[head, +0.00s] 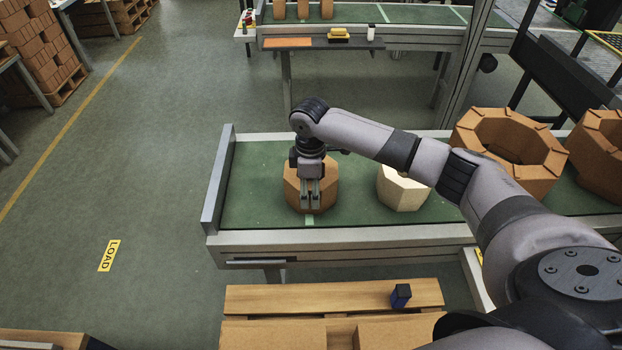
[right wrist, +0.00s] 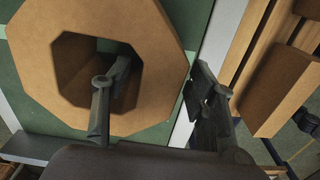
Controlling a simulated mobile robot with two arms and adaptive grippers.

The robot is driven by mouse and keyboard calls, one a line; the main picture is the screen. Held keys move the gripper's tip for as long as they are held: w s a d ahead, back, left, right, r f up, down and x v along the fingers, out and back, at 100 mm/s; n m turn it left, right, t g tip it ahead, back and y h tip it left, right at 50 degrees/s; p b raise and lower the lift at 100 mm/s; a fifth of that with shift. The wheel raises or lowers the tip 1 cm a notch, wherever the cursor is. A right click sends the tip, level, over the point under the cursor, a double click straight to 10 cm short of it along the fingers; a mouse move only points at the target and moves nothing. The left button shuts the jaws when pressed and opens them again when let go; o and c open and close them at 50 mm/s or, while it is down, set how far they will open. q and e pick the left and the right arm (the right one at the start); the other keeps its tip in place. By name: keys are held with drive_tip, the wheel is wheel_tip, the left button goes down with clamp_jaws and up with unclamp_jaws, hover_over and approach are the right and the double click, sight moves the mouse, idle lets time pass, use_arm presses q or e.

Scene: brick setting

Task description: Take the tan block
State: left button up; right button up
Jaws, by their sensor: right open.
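A tan-brown octagonal block (head: 330,187) with a hole through its middle stands near the left end of the green conveyor. In the right wrist view the same block (right wrist: 105,18) shows its octagonal face and open hole. My right gripper (head: 310,194) is at the block, hiding part of it. In the right wrist view the gripper (right wrist: 158,86) is open, one finger over or in the hole and the other beyond the block's outer edge. The block's wall lies between them; I cannot tell whether they touch it. My left gripper is not in view.
A cream faceted block (head: 404,189) stands to the right on the conveyor (head: 255,204). Large brown rings (head: 507,140) stand further right, behind my arm. A metal end plate (head: 217,178) closes the belt's left end. A wooden pallet (head: 300,299) with a small dark-blue item (head: 401,295) lies in front.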

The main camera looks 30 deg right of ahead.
drive_tip(key=shift+f, duration=0.6)
drive_tip(key=shift+c, duration=0.4)
clamp_jaws()
drive_tip(key=shift+w+d+r, duration=0.1)
drive_tip(key=shift+w+r, duration=0.1)
